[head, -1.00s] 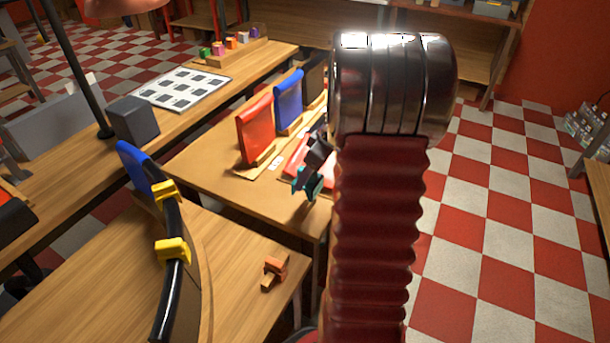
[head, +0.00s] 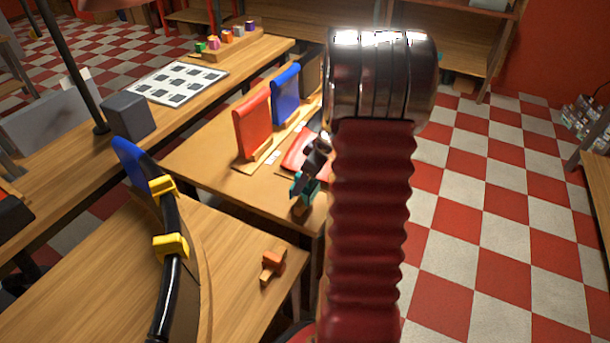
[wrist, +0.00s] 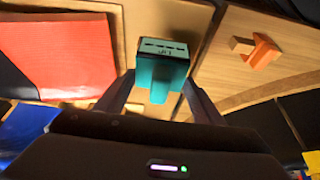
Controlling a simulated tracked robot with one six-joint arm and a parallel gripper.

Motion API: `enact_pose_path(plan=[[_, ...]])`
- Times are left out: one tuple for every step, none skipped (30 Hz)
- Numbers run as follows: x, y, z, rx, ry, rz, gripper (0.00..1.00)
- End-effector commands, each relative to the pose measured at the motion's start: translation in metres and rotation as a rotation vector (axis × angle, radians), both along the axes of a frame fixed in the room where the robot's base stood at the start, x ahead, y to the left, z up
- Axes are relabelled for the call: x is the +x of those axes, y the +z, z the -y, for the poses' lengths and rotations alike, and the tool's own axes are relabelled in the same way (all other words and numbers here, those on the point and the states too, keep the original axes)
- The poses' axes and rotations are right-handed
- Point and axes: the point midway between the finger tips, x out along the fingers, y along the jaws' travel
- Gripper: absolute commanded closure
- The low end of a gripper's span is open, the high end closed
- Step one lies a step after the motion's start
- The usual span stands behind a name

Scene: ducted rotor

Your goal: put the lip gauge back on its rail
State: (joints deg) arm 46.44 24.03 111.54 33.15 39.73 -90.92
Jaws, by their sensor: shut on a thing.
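The lip gauge is a small teal block (wrist: 162,75) with a pale, dark-lettered end face, seen in the wrist view. My gripper (wrist: 160,92) is shut on it, with a finger on each side. In the head view the teal gauge (head: 301,187) shows low at my gripper (head: 306,176), over the near right part of the middle table; whether it touches the table I cannot tell. A wooden rail (head: 236,46) holding several small coloured blocks stands on the far bench; it looks like the gauge rail.
A red panel (head: 253,125) and a blue panel (head: 286,95) stand in wooden holders on the middle table. A curved rim with yellow clamps (head: 170,246) and an orange piece (head: 273,259) are on the near bench. A grey block (head: 128,116) stands on the left bench.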

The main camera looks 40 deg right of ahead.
Motion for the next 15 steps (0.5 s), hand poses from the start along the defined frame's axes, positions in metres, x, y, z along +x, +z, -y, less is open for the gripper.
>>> enact_pose_path(plan=[[0.0,-0.003,0.0,0.0,-0.001,0.0,0.67],[0.0,-0.005,0.0,0.0,-0.001,0.0,0.67],[0.0,-0.007,0.0,0.0,-0.001,0.0,0.67],[0.0,-0.009,0.0,0.001,-0.001,0.0,0.67],[0.0,-0.011,0.0,0.001,0.0,0.0,0.67],[0.0,-0.013,0.0,0.001,0.001,-0.002,0.67],[0.0,-0.015,0.0,0.001,0.001,-0.002,0.67],[0.0,-0.016,0.0,0.001,0.0,-0.001,0.67],[0.0,-0.018,0.0,0.001,0.0,0.0,0.67],[0.0,-0.02,0.0,0.0,-0.001,0.0,0.67],[0.0,-0.022,0.0,0.0,-0.001,0.0,0.67],[0.0,-0.024,0.0,0.0,-0.001,0.0,0.67],[0.0,-0.026,0.0,0.001,-0.001,0.0,0.67],[0.0,-0.027,0.0,0.001,-0.001,0.0,0.67],[0.0,-0.03,0.0,0.001,0.001,-0.002,0.67]])
